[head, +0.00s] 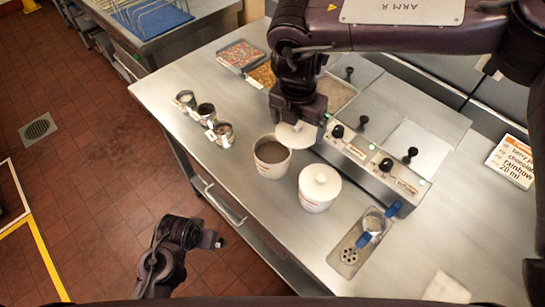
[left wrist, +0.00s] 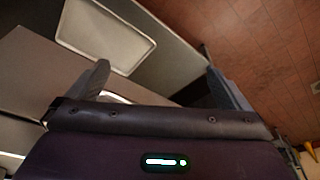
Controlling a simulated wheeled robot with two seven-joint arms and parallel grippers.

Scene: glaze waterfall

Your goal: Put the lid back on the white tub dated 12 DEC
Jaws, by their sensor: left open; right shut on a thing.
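My right gripper (head: 297,120) is shut on a white round lid (head: 294,136) and holds it tilted near the back right rim of an open white tub (head: 266,171). I cannot tell whether lid and rim touch. The open tub stands upright with greyish-brown contents. A second white tub (head: 314,204) stands just right of it with its knobbed lid (head: 320,183) on. Printing on both tubs is too small to read, so I cannot tell the dates. My left gripper (head: 219,242) is open and empty beyond the counter's front edge; its spread fingers show in the left wrist view (left wrist: 160,85).
Several small labelled jars (head: 224,135) stand left of the tubs. Sprinkle trays (head: 240,55) lie at the back left. A steel unit with black knobs (head: 365,165) runs behind the tubs. A tray with a blue-handled tool (head: 350,250) lies at the right front.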

